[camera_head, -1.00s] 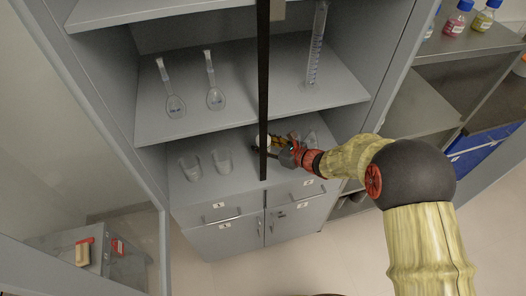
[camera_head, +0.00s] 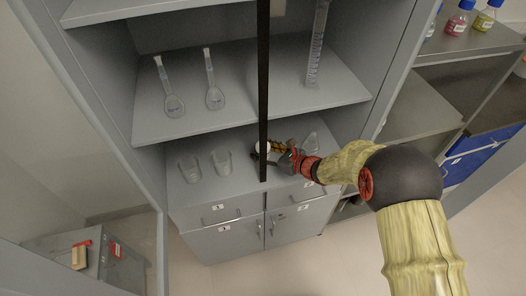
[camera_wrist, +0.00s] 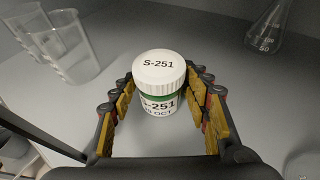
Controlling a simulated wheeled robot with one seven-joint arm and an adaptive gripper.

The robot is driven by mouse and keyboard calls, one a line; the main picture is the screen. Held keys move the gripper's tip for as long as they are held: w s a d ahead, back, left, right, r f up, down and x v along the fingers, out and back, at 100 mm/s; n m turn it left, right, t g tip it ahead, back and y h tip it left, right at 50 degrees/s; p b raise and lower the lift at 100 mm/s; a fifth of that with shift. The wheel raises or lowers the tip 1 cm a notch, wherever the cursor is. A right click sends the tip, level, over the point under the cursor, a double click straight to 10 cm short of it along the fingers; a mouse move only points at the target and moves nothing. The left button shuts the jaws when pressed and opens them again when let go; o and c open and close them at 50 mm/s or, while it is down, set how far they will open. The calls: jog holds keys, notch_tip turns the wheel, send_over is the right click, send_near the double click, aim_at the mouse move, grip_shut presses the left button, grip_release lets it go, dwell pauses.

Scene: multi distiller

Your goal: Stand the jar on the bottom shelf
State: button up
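The jar (camera_wrist: 159,88) has a white lid marked S-251 and a green band with a white label. It stands upright on the grey bottom shelf (camera_head: 222,186), above the drawers. In the head view the jar (camera_head: 262,147) is a small white shape partly behind the dark vertical post. My gripper (camera_wrist: 160,78) is open, with its yellow-padded fingers on either side of the jar and a gap visible at each side. In the head view my gripper (camera_head: 275,154) reaches in from the right at shelf height. The jar's base is partly hidden by its lid and label.
Two beakers (camera_head: 220,163) stand left of the jar; they also show in the wrist view (camera_wrist: 65,48). A conical flask (camera_wrist: 269,27) stands to the right. The post (camera_head: 263,90) crosses in front. The shelf above holds two volumetric flasks (camera_head: 214,96) and a measuring cylinder (camera_head: 317,50).

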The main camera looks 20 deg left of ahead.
jog(key=shift+o, duration=0.8)
jog(key=shift+r, duration=0.25)
jog(key=p+v, duration=0.3)
jog(key=v, duration=0.9)
jog(key=shift+f, duration=0.1)
